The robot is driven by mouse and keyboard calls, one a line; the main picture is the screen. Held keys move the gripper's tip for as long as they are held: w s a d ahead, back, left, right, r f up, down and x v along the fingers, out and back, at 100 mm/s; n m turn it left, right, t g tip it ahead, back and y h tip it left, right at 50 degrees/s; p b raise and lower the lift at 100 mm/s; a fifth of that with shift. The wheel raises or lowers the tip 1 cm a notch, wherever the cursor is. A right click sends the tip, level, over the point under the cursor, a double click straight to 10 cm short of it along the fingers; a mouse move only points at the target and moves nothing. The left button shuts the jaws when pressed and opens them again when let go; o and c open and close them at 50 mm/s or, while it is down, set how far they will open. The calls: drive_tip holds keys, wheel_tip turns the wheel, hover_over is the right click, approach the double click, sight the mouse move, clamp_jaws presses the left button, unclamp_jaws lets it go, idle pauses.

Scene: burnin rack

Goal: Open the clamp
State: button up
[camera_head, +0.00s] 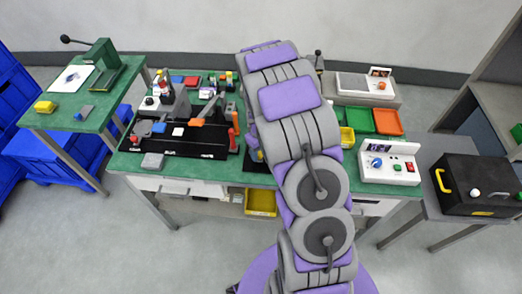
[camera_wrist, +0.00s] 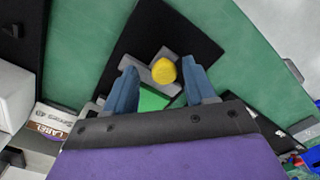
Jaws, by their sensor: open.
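In the wrist view, a grey fixture with a round yellow knob (camera_wrist: 164,70) sits on a black plate (camera_wrist: 205,43); it looks like the clamp. A green piece (camera_wrist: 153,98) shows below the knob, partly hidden by my gripper. My gripper (camera_wrist: 160,68) is open, with one blue finger on each side of the knob. I cannot tell whether the fingers touch it. In the head view my arm covers most of this spot, and only an edge of the black plate (camera_head: 257,166) shows; my gripper is hidden there.
The plate lies on a green workbench (camera_wrist: 90,50). In the head view, a black tray (camera_head: 185,140) with parts stands left of my arm. A white control box (camera_head: 390,165) and green and orange bins (camera_head: 388,122) stand right. A black case (camera_head: 475,185) is farther right.

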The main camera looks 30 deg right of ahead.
drive_tip(key=shift+a, duration=0.25)
drive_tip(key=shift+a+r, duration=0.1)
drive_tip(key=shift+a, duration=0.15)
drive_tip(key=shift+c, duration=1.4)
drive_tip(key=shift+d, duration=0.3)
drive_tip(key=c, duration=0.5)
clamp_jaws()
